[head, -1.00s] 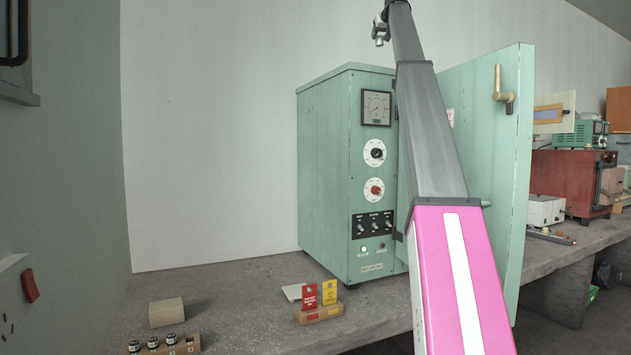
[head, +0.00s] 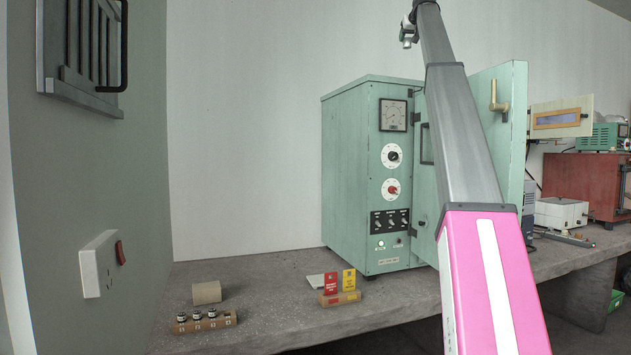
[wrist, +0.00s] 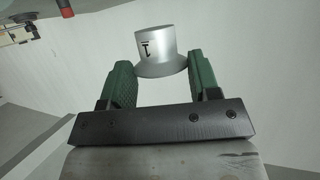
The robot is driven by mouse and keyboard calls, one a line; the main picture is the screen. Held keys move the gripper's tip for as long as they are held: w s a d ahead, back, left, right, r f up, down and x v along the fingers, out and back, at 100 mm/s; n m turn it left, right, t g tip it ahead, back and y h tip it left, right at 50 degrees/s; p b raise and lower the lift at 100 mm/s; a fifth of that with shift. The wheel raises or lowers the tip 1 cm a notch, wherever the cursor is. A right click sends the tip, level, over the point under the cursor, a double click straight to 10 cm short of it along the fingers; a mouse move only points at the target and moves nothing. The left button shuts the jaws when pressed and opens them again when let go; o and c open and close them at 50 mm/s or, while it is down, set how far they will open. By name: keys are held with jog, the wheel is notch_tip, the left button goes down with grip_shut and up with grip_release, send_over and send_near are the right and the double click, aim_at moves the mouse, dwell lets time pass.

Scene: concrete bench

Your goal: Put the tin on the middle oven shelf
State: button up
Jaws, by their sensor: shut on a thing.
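The tin (wrist: 158,44) is a silvery, round thing with a flared edge and a black mark, seen in the wrist view between the green fingers of my gripper (wrist: 150,72). My gripper is shut on it, and it is off the bench. The gripper and tin are out of the head view, where my arm runs up past the top edge. The pale green oven (head: 350,170) stands on the bench, its door (head: 507,140) swung open to the right. My arm hides part of the opening, and I cannot make out the shelves.
The concrete bench (head: 270,318) carries a block with red and yellow tags (head: 340,297), a beige block (head: 207,292) and a holder with small vials (head: 206,321). A red cabinet (head: 580,185) and a white box (head: 560,212) stand further right. A wall (head: 100,180) closes the left.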

jog(key=s+a+f, duration=0.1)
jog(key=a+f, duration=0.2)
jog(key=f, duration=1.2)
jog(key=s+a+f, duration=0.1)
jog(key=a+f, duration=0.3)
jog(key=f, duration=1)
jog(key=s+a+f, duration=0.1)
jog(key=a+f, duration=0.2)
jog(key=f, duration=1.2)
jog(key=s+a+f, duration=0.3)
jog(key=s+f, duration=0.3)
jog(key=f, duration=0.5)
jog(key=s+a+f, duration=0.4)
jog(key=s+f, duration=0.3)
jog(key=f, duration=0.5)
jog(key=s+a+f, duration=0.3)
jog(key=s+f, duration=0.3)
jog(key=f, duration=0.6)
jog(key=shift+s+a+f+m+h, duration=0.15)
jog(key=shift+a+m+h, duration=0.15)
jog(key=shift+a+h, duration=0.1)
